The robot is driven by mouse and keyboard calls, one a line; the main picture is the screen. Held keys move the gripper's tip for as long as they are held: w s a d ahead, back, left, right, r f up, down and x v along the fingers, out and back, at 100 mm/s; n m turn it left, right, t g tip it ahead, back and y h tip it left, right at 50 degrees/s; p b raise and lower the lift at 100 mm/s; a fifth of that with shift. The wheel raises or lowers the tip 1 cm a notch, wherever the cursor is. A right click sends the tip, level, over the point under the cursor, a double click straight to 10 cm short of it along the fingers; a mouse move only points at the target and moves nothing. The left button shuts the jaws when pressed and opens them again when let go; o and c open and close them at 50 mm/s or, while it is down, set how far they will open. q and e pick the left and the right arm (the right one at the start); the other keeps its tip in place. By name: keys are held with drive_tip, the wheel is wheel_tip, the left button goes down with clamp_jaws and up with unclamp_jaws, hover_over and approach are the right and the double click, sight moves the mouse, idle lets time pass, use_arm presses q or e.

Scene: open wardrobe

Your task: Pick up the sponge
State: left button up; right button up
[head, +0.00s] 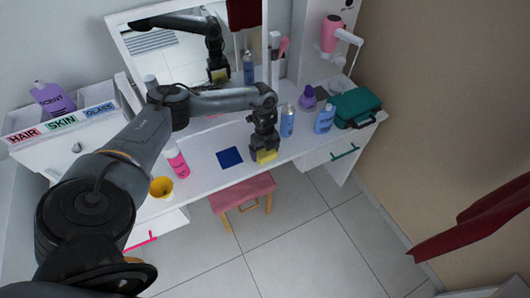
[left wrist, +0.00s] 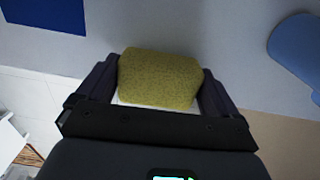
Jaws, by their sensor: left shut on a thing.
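The yellow sponge (head: 266,156) is at the tips of my left gripper (head: 264,148), over the front part of the white vanity table in the head view. In the left wrist view the sponge (left wrist: 160,78) sits between the two dark fingers of my left gripper (left wrist: 158,88), which touch it on both sides. A pale strip shows along the sponge's lower edge. I cannot tell whether the sponge is clear of the tabletop. My right gripper is in neither view.
A dark blue square (head: 229,158) lies left of the gripper. Blue bottles (head: 324,117) and a green case (head: 354,107) stand to the right. A pink bottle (head: 177,160) and yellow cup (head: 161,187) are at the left. A pink stool (head: 243,192) stands in front.

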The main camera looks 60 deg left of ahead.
use_arm(q)
drive_tip(key=r, duration=0.4)
drive_tip(key=shift+w+d+r+p, duration=0.1)
drive_tip(key=shift+w+d+p, duration=0.1)
drive_tip(key=shift+p, duration=0.2)
drive_tip(key=w+d+r+p, duration=0.2)
drive_tip(key=w+d+r, duration=0.3)
drive_tip(key=d, duration=0.4)
drive_tip(key=shift+w+d+r, duration=0.15)
drive_tip(key=shift+d+r, duration=0.25)
drive_tip(key=shift+r, duration=0.3)
